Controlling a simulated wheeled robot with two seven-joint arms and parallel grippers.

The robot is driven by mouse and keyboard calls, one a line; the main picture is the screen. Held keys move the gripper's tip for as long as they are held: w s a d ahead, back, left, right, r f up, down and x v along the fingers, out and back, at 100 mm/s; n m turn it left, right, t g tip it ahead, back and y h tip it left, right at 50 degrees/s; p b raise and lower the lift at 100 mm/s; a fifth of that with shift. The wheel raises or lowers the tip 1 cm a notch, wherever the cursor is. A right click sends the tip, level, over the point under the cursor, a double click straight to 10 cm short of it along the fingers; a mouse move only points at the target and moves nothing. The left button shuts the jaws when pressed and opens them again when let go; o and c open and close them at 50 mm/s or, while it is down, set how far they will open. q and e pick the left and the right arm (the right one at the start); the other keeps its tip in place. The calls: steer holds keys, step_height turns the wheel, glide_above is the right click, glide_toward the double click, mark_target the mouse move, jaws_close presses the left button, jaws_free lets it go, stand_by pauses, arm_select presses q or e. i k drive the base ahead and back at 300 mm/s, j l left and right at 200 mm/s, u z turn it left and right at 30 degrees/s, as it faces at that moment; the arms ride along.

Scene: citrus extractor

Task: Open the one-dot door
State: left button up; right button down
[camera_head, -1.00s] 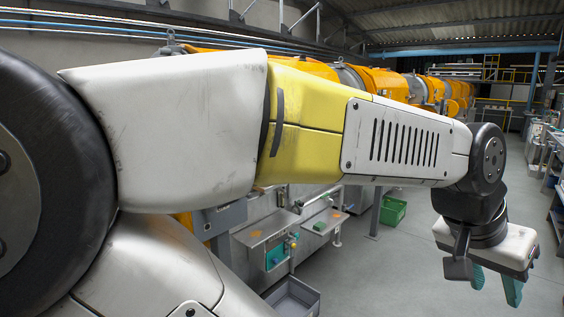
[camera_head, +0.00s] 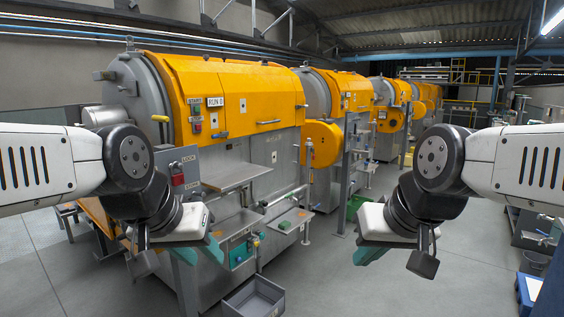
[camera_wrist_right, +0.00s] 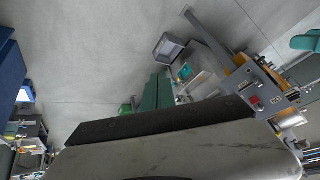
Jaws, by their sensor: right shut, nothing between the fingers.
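No door with one dot can be made out. A round orange door (camera_head: 322,145) shows on the side of the second machine, too small to read for dots. The nearest machine has a large orange hood (camera_head: 240,95). My left gripper (camera_head: 198,253) hangs in front of the nearest machine, its teal fingers apart and nothing held. My right gripper (camera_head: 372,254) hangs over the open floor, well clear of the machines. Its teal fingers are shut together and empty, as the right wrist view also shows (camera_wrist_right: 157,92).
A grey control box (camera_head: 178,172) marked LOCK and a shelf (camera_head: 228,175) stick out from the nearest machine. A grey bin (camera_head: 256,298) stands on the floor in front. A green crate (camera_head: 356,205) is farther back. The aisle floor in the middle is clear.

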mark_target(277, 150)
steer(key=i+l, duration=0.2)
steer(key=i, duration=0.3)
steer(key=i+l+u, duration=0.1)
steer(key=i, duration=0.45)
steer(key=i+l, duration=0.3)
steer(key=i, duration=0.2)
steer(key=i+l, duration=0.25)
steer(key=i, duration=0.25)
steer(key=i+l+u, duration=0.1)
steer(key=i+l, duration=0.15)
steer(key=i, duration=0.25)
steer(key=i+l, duration=0.25)
steer(key=i, duration=0.25)
steer(key=i+l, duration=0.25)
steer(key=i, duration=0.25)
steer(key=u, duration=0.05)
